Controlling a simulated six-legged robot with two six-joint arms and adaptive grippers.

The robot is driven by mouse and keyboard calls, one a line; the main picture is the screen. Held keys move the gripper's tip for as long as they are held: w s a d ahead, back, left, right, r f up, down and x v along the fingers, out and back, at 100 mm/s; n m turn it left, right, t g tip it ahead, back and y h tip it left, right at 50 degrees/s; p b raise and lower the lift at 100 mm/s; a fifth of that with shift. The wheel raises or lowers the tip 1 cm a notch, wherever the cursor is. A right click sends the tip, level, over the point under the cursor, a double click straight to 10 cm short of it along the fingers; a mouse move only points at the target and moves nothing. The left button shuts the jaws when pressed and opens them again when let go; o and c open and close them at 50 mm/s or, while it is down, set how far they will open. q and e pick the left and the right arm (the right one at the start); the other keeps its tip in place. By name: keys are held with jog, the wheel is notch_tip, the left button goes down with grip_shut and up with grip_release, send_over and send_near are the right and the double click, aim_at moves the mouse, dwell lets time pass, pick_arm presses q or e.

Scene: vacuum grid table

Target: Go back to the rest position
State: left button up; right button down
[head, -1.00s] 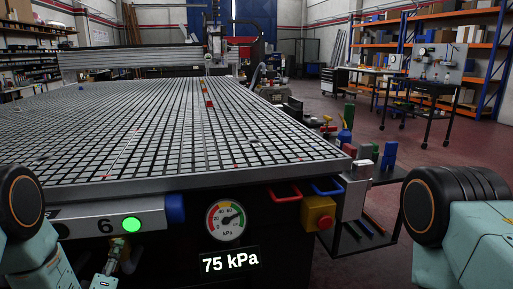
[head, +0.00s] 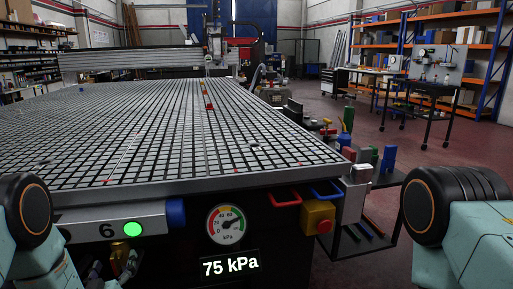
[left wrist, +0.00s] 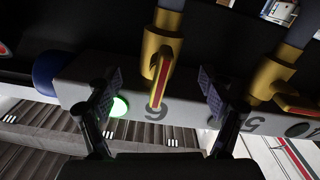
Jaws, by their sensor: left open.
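My left gripper (head: 112,269) is low at the left in the head view, in front of the table's front panel (head: 80,228), small and partly dark. In the left wrist view its two dark fingers (left wrist: 158,100) are spread apart. A brass valve with a red-striped handle (left wrist: 160,80) shows between them. I cannot tell whether the fingers touch it. The panel carries the number 6 and a lit green lamp (head: 133,229). My right gripper is out of view; only part of my right arm shows at the right edge.
The gridded vacuum table (head: 170,130) fills the middle left. A gauge (head: 227,224) with a 75 kPa display (head: 230,267), a yellow box with a red button (head: 318,217) and a tool shelf (head: 358,240) are at its front right. Open floor (head: 375,125) lies beyond, right.

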pick_arm(q)
jog(key=shift+m, duration=1.3)
jog(key=shift+s, duration=0.1)
